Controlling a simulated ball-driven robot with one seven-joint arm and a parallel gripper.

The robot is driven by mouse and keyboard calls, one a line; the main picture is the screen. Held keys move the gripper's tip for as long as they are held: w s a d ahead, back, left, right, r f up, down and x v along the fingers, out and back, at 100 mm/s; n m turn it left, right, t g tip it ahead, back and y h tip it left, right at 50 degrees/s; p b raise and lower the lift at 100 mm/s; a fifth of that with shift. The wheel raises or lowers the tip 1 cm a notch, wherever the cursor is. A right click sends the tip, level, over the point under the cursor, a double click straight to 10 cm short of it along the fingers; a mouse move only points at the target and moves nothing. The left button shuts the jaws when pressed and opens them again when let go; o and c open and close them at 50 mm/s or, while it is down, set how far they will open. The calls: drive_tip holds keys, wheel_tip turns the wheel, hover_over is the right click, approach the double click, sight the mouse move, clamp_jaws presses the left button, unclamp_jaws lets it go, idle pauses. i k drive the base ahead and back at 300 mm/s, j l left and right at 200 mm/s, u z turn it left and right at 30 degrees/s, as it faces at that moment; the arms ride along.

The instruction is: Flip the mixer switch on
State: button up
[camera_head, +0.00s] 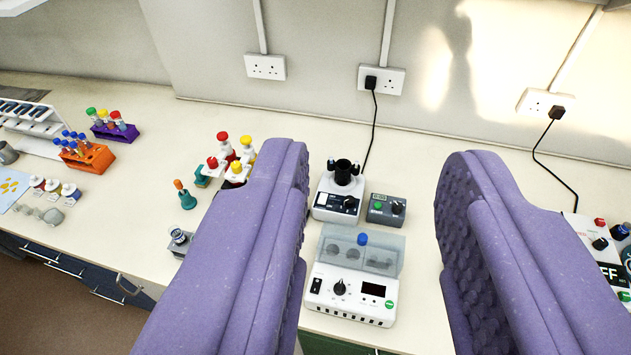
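What looks like the mixer (325,213) is a small white unit with a black cup-shaped top, standing on the bench in the middle of the picture. Its dark front panel has a black knob (349,203) and a small pale patch (322,199) that may be its switch; I cannot tell its position. My gripper (375,160) is open, with its two purple fingers wide apart and nothing between them. The mixer shows in the gap, nearer the left finger and apart from it in the picture.
A grey box (378,219) with a green button stands right of the mixer. A white lidded unit (348,308) is in front. Racks with coloured caps (89,158) stand left. Another control unit (581,225) is partly hidden at right. Cables hang from wall sockets (392,82).

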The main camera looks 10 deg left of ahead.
sight(322, 199)
drive_tip(key=i+j, duration=0.35)
drive_tip(key=i, duration=0.2)
drive_tip(key=i+j+u, duration=0.1)
drive_tip(key=i+j, duration=0.25)
drive_tip(key=i, duration=0.2)
